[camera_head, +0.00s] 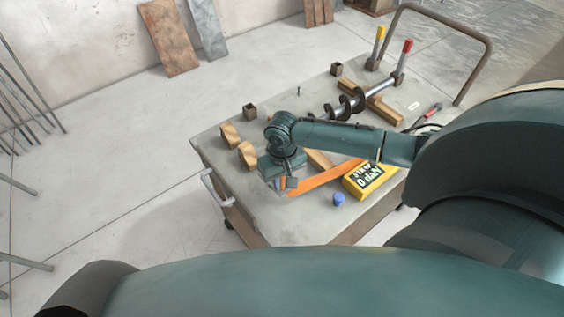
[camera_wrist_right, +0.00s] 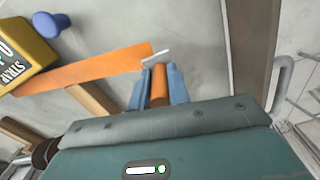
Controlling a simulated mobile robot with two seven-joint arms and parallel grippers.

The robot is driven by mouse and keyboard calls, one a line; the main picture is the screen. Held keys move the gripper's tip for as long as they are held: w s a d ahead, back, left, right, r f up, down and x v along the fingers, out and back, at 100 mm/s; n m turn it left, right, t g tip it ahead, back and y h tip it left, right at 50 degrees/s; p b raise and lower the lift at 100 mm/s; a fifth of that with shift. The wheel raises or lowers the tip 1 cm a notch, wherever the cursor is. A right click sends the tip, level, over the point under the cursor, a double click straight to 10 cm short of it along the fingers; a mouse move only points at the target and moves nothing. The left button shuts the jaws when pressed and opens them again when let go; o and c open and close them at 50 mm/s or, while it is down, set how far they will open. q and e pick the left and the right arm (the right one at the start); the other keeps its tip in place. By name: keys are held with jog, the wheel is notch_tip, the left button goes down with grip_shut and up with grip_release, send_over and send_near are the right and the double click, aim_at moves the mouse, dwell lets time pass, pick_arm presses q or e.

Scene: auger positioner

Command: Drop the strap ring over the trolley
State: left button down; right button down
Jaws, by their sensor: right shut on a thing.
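My right gripper (camera_head: 284,184) is low over the near left part of the trolley top (camera_head: 290,222). In the right wrist view its blue fingers (camera_wrist_right: 159,72) are shut on an orange end piece of the strap. The orange strap (camera_head: 328,176) runs from there to a yellow box (camera_head: 362,181) marked "STRAP 0 daN". In the wrist view the strap (camera_wrist_right: 95,68) is flat and straight, with a thin pale bar (camera_wrist_right: 155,57) at its end, just beyond the fingertips. This may be the ring; its full shape is hidden. My left gripper is not in view.
A pale handle (camera_head: 213,190) sticks out from the trolley's left side. A blue knob (camera_head: 339,198) stands near the front edge. Wooden blocks (camera_head: 229,134), a dark auger (camera_head: 348,103), and red and yellow-tipped levers (camera_head: 403,60) occupy the back and middle. The near left corner is clear.

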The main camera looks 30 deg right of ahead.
jog(key=shift+p, duration=0.3)
jog(key=shift+f+b, duration=0.5)
jog(key=shift+f, duration=0.5)
jog(key=shift+f+b, duration=0.75)
jog(key=shift+f, duration=0.85)
jog(key=c, duration=1.3)
grip_release()
jog(key=shift+o, duration=0.2)
notch_tip(320, 180, up, 12)
jog(key=shift+r+p, duration=0.25)
jog(key=shift+p, duration=0.1)
jog(key=shift+r, duration=0.4)
